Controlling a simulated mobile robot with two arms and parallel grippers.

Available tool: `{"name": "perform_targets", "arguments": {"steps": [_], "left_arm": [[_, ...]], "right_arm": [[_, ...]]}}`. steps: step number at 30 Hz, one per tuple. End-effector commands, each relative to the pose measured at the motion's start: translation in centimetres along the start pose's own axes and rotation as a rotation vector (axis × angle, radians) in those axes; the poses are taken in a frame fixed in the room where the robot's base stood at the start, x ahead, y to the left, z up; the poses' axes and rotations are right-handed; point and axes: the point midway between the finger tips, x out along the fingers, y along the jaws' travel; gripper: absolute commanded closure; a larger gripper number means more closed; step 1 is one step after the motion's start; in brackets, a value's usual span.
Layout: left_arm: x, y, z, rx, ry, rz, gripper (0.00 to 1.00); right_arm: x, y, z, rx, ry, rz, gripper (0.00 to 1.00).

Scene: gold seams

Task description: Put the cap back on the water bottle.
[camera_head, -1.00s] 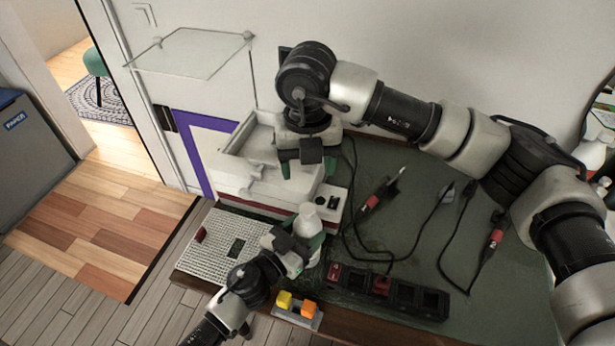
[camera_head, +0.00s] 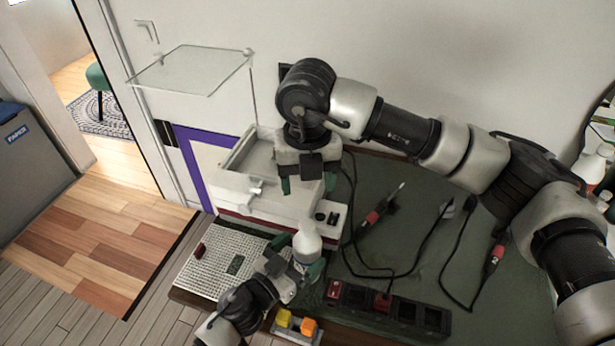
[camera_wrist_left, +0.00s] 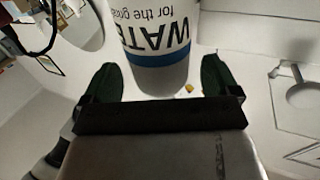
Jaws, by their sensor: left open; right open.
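The white water bottle (camera_head: 307,243) stands upright by the front of the white machine. In the left wrist view, the bottle (camera_wrist_left: 160,45) shows upside-down lettering and a blue band. My left gripper (camera_head: 299,256) is open at the bottle. In its wrist view the two green fingers stand apart, one to each side of the bottle's lower edge, with gaps beside it. My right gripper (camera_head: 308,184) is open and empty above the white machine, behind the bottle. I cannot make out a separate cap, nor tell whether the bottle's white top is bare.
The white machine (camera_head: 270,205) stands behind the bottle. A white grid mat (camera_head: 215,268) with a small red piece (camera_head: 199,248) lies to the left. Yellow and orange blocks (camera_head: 296,323) are in front. A black socket strip (camera_head: 390,308) and cabled tools (camera_head: 372,217) lie right.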

Motion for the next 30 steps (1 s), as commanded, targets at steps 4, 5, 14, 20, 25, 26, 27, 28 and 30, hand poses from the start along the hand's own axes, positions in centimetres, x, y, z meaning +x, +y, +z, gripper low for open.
{"name": "perform_targets", "arguments": {"steps": [4, 5, 14, 20, 25, 26, 27, 28, 30], "left_arm": [[-3.3, 0.1, 0.3, -0.001, -0.004, 0.001, 0.10], [-3.9, 0.1, 0.3, 0.000, -0.004, 0.002, 0.10], [-8.4, 0.0, 0.2, -0.001, -0.003, 0.000, 0.10], [-8.9, 0.0, 0.0, 0.000, -0.001, 0.001, 0.10], [-8.9, 0.0, 0.0, 0.000, -0.001, 0.001, 0.10], [-8.9, 0.0, 0.0, 0.000, -0.001, 0.001, 0.10], [-8.9, 0.0, 0.0, 0.000, -0.001, 0.001, 0.10], [-8.9, 0.0, 0.0, 0.000, -0.001, 0.001, 0.10], [-8.9, 0.0, 0.0, 0.000, -0.001, 0.001, 0.10]], "right_arm": [[0.5, 0.0, 0.0, 0.000, 0.000, 0.000, 0.36], [0.6, 0.0, 0.0, 0.000, 0.000, 0.000, 0.36], [1.4, 0.0, 0.0, 0.000, 0.000, 0.000, 0.36], [1.4, 0.0, 0.0, 0.000, 0.000, 0.000, 0.36], [1.4, 0.0, 0.0, 0.000, 0.000, 0.000, 0.36], [1.4, 0.0, 0.0, 0.000, 0.000, 0.000, 0.36], [1.4, 0.0, 0.0, 0.000, 0.000, 0.000, 0.36], [1.4, 0.0, 0.0, 0.000, 0.000, 0.000, 0.36], [1.4, 0.0, 0.0, 0.000, 0.000, 0.000, 0.36]]}}
